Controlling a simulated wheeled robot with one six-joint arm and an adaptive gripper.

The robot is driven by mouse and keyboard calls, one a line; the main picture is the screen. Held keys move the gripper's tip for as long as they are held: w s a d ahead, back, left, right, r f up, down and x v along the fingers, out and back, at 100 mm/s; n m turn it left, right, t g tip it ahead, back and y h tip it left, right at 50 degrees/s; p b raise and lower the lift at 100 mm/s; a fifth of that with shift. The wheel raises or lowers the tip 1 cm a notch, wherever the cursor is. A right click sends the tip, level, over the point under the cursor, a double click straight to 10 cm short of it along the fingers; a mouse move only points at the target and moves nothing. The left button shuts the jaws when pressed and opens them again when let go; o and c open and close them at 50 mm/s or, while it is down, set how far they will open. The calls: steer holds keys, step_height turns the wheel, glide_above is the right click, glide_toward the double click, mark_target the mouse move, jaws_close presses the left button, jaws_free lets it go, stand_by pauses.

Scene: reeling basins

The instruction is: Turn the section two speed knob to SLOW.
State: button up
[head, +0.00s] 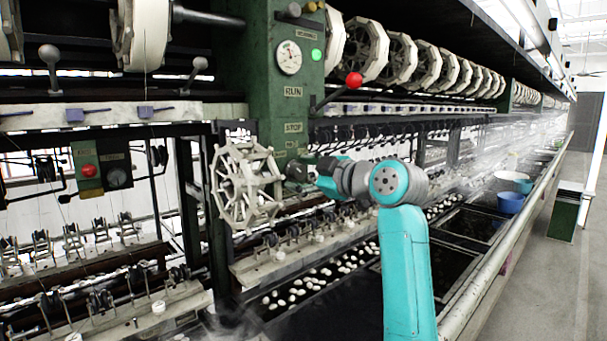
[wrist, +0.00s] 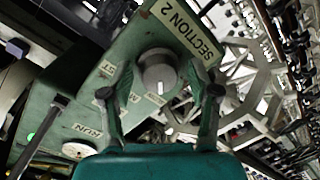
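The section two speed knob (wrist: 157,72) is a round grey dial on a green panel, under a "SECTION 2" label (wrist: 187,30) in the wrist view. A pale pointer mark shows on its lower side, towards my palm. Small labels around the knob are too blurred to read surely. My gripper (wrist: 159,66) is open, with one finger on each side of the knob and a narrow gap seeming to remain at each side. In the head view my gripper's teal body (head: 328,176) reaches the green post (head: 290,100); the knob cannot be made out there.
A pale spoked reel (head: 244,186) stands just left of my gripper. A red-ball lever (head: 354,79) juts from the post above, near a gauge (head: 289,57) and RUN and STOP labels. Basins with white cocoons (head: 300,284) lie below.

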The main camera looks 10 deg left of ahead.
steer(key=v, duration=1.2)
stand_by(0.3)
